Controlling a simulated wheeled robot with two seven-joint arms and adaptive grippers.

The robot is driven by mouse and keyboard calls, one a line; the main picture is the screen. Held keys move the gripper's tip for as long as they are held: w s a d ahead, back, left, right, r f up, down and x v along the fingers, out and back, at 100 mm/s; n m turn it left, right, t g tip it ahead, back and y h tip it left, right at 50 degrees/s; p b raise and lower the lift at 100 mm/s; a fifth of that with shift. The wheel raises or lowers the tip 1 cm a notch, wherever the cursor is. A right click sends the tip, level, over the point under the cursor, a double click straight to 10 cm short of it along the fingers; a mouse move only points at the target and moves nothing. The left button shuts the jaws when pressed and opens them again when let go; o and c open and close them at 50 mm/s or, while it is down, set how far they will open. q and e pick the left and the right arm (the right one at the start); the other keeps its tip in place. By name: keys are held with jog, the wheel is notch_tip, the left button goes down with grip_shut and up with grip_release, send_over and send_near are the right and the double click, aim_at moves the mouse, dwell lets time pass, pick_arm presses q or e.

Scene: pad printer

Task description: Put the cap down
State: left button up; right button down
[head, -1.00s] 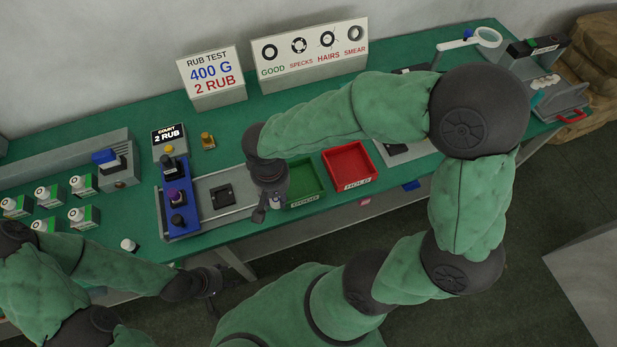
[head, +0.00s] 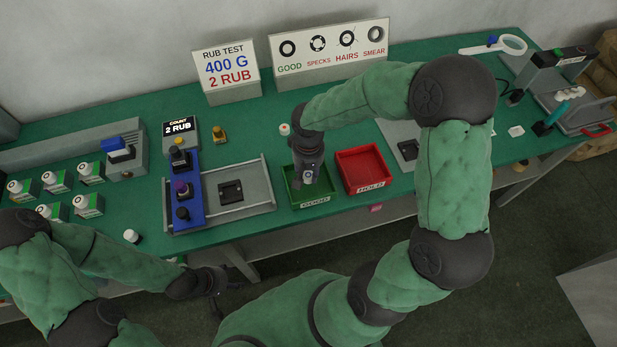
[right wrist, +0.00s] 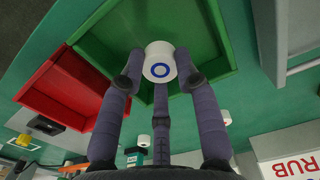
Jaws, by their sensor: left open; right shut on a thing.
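The white cap with a blue ring (right wrist: 160,62) is between the fingertips of my right gripper (right wrist: 158,75), which is shut on it. In the head view the right gripper (head: 308,178) points down over the green GOOD tray (head: 320,202), and the cap is small there. The tray also shows behind the cap in the right wrist view (right wrist: 112,28). I cannot tell the exact height of the cap above the tray floor. My left gripper (head: 216,292) is open and empty, low in front of the table edge.
The red HOLD tray (head: 362,168) stands just right of the green one. The rub rig (head: 232,192) is to the left. Another small white cap (head: 284,129) stands behind the green tray, and one (head: 132,236) lies near the front edge. Several white bottles (head: 58,180) stand at left.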

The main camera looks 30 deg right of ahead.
aim_at(308, 175)
jog(key=shift+d+f+b, duration=0.1)
jog(key=shift+f+b, duration=0.5)
jog(key=shift+f, duration=1)
jog(key=shift+f, duration=0.15)
jog(key=c, duration=0.9)
grip_release()
jog(key=shift+r, duration=0.25)
notch_tip(308, 175, up, 12)
jog(key=p, duration=0.4)
jog(key=shift+f, duration=0.1)
